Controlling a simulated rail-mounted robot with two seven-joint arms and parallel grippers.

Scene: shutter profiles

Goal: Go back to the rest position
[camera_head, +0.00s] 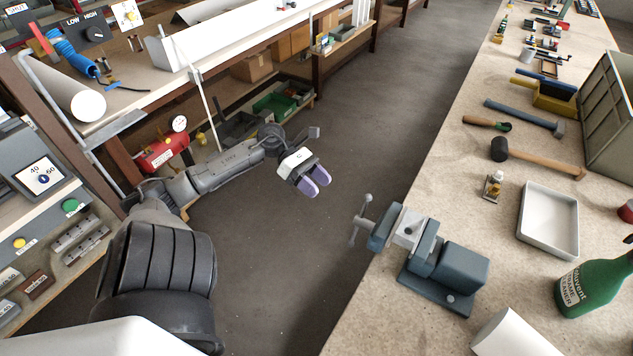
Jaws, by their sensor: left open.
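My left gripper (316,185) hangs over the open floor in the middle of the view, at the end of my left arm, which reaches in from the lower left. Its two purple fingers are apart and I see nothing between them. It is left of the blue-grey vise (437,258) on the right workbench and does not touch it. My right arm and gripper do not show.
The right workbench (465,180) carries a mallet (545,162), a hammer (525,118), a white tray (548,222) and a green bottle (597,287). A shelf bench (135,105) with a long white profile (240,40) runs along the left. Grey floor (350,130) lies clear between them.

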